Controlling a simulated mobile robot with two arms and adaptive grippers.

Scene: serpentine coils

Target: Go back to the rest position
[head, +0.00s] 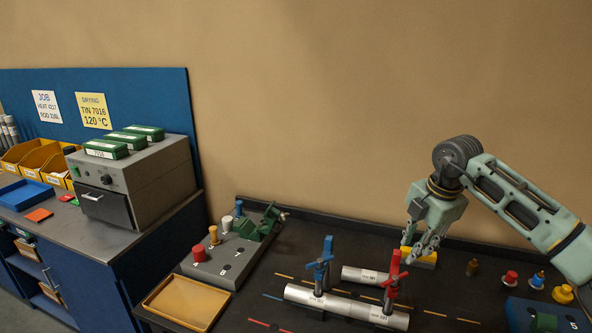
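My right gripper (425,245) hangs from my pale green arm, which comes in from the right. Its fingers point down over the dark bench, in front of a yellow block (430,260) in this view. I cannot tell whether the fingers touch the block or how far apart they are. My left gripper is not in view.
Below the gripper, a long silver bar (340,306) lies with a blue clamp (321,266) and a red clamp (392,280) at it; a shorter silver piece (362,276) lies behind. Small coloured knobs stand at right. A tan tray (186,302) and grey fixture board (213,268) are at left.

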